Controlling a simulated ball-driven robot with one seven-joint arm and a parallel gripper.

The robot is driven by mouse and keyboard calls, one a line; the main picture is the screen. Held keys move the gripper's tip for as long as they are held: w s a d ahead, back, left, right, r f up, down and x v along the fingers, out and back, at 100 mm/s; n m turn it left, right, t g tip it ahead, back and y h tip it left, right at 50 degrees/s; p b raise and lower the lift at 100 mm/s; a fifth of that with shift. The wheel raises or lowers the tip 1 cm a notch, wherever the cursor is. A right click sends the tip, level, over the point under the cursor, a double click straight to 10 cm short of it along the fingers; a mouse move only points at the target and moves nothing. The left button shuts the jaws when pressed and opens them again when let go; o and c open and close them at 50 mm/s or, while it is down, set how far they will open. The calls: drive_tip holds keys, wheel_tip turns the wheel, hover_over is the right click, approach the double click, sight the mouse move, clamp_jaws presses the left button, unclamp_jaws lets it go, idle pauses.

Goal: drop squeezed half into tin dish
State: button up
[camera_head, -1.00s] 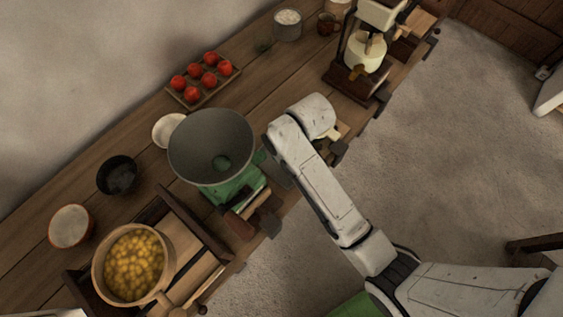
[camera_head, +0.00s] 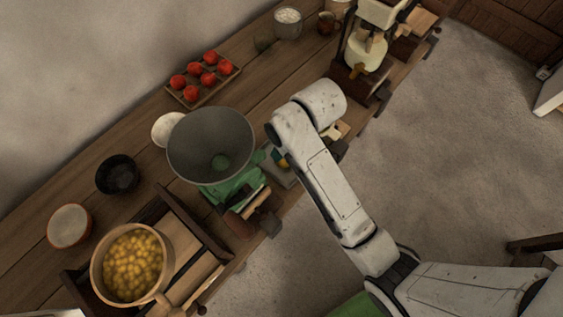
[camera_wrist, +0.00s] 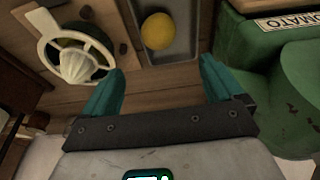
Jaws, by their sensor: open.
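The tin dish (camera_wrist: 183,45) is a grey tray at the top centre of the wrist view. A yellow piece of fruit (camera_wrist: 158,31) lies in it, rounded side showing; its cut face is hidden. In the head view the fruit (camera_head: 283,162) is a small yellow patch beside my arm, and the dish is partly covered. My gripper (camera_wrist: 161,70) has its teal fingers wide apart with nothing between them, just short of the dish in the wrist view. The head view mostly hides it behind the arm. A juicer with a white ribbed cone (camera_wrist: 76,66) stands left of the dish.
A green tomato machine (camera_wrist: 292,85) with a large grey hopper (camera_head: 211,146) stands close beside the dish. Red tomatoes on a tray (camera_head: 190,100), a bowl of yellow fruit (camera_head: 97,279) and a press (camera_head: 364,52) are also on the counter.

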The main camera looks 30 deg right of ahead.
drive_tip(key=v, duration=0.6)
drive_tip(key=shift+r, duration=0.15)
drive_tip(key=shift+d, duration=0.15)
drive_tip(key=s+d+f+m+g+b, duration=0.1)
drive_tip(key=s+d+f+m+b, duration=0.1)
drive_tip(key=s+f, duration=0.4)
drive_tip(key=s+d+f+m+g+h+b, duration=0.1)
drive_tip(key=s+d+f+m+b, duration=0.1)
drive_tip(key=s+f, duration=0.5)
drive_tip(key=s+d+b, duration=0.1)
drive_tip(key=s+d, duration=0.1)
drive_tip(key=s, duration=0.4)
drive_tip(key=shift+s+d+f, duration=0.25)
drive_tip(key=shift+s+f, duration=0.05)
drive_tip(key=shift+f, duration=0.05)
drive_tip(key=shift+c, duration=0.4)
